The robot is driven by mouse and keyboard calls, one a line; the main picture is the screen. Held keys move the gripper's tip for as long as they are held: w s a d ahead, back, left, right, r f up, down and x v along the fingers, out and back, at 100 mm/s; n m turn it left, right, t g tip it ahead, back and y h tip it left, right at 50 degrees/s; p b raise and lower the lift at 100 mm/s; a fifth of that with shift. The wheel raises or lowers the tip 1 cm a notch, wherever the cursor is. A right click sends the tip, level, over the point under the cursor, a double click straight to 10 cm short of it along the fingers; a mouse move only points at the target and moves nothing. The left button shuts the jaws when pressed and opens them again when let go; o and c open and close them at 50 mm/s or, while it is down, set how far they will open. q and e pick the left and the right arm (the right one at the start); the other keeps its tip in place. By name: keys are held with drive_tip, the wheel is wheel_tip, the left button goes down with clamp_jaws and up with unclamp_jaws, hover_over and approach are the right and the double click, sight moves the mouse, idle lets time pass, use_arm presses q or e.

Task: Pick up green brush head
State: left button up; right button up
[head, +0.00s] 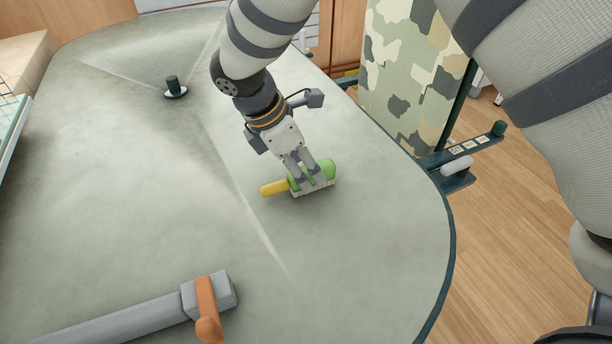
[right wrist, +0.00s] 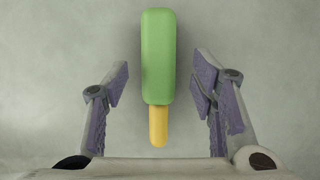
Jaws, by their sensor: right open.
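The brush has a green head (head: 328,169) and a yellow handle (head: 273,188), and it lies on the grey-green table (head: 130,190) with pale bristles at its lower edge. In the right wrist view the green head (right wrist: 158,55) points away from me and the yellow handle (right wrist: 158,127) points toward me. My right gripper (head: 312,180) is over the brush from above. Its fingers (right wrist: 160,85) are open, one on each side of the brush, with a gap on both sides. My left gripper is not in view.
A grey bar with an orange lever (head: 207,305) lies at the table's front left. A small dark green knob (head: 173,85) stands at the back. A camouflage panel (head: 405,75) is beyond the right edge. The table around the brush is clear.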

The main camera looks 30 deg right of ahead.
drive_tip(key=x, duration=0.2)
drive_tip(key=shift+d+f, duration=0.15)
drive_tip(key=shift+f, duration=0.1)
clamp_jaws()
drive_tip(key=shift+w, duration=0.1)
